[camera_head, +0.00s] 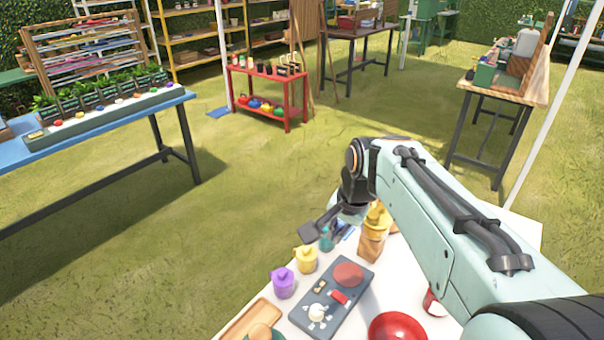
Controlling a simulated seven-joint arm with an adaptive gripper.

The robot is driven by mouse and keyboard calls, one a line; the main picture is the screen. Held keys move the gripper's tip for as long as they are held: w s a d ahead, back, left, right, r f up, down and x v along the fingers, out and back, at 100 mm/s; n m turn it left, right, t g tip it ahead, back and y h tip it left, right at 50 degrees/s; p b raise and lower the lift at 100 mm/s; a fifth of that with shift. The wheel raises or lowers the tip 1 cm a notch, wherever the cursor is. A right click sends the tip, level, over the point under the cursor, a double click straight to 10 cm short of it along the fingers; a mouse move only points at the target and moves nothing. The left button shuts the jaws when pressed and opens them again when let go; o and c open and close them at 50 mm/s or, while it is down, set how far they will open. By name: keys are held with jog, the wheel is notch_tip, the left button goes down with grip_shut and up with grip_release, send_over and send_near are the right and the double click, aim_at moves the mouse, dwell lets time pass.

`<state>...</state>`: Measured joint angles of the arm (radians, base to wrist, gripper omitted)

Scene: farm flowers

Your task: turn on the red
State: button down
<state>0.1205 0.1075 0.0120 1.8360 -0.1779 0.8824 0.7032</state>
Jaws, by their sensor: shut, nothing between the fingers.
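A dark grey panel (356,308) lies on the white table in front of me. On it are a flat red disc (347,274), a small red block or switch (339,297) and a white knob-like part (317,313). I cannot tell whether any red part is on or off. My gripper (312,232) is above the far edge of the white table, beyond the panel and apart from it. It is shut and empty, with its fingers pointing left and partly seen.
A purple pot (283,282) and a yellow pot (306,259) stand left of the panel. A stacked yellow and wooden item (372,243) is beyond it. A red bowl (398,328) is at the near right, and a wooden tray (247,321) at the near left.

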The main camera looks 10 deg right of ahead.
send_over(335, 294)
jog(key=s, duration=0.1)
notch_tip(335, 294, down, 5)
notch_tip(335, 294, down, 7)
jog(key=d+m+g, duration=0.1)
jog(key=g, duration=0.1)
jog(key=shift+s+d, duration=0.2)
jog(key=shift+d, duration=0.2)
jog(key=f, duration=0.4)
jog(key=w+a+f, duration=0.1)
jog(key=f, duration=0.8)
jog(key=shift+w+a+f, duration=0.25)
jog(key=shift+a+f, duration=0.05)
jog(key=shift+f, duration=0.05)
jog(key=shift+w+a+f+g, duration=0.1)
jog(key=shift+f+g, duration=0.15)
jog(key=shift+g, duration=0.15)
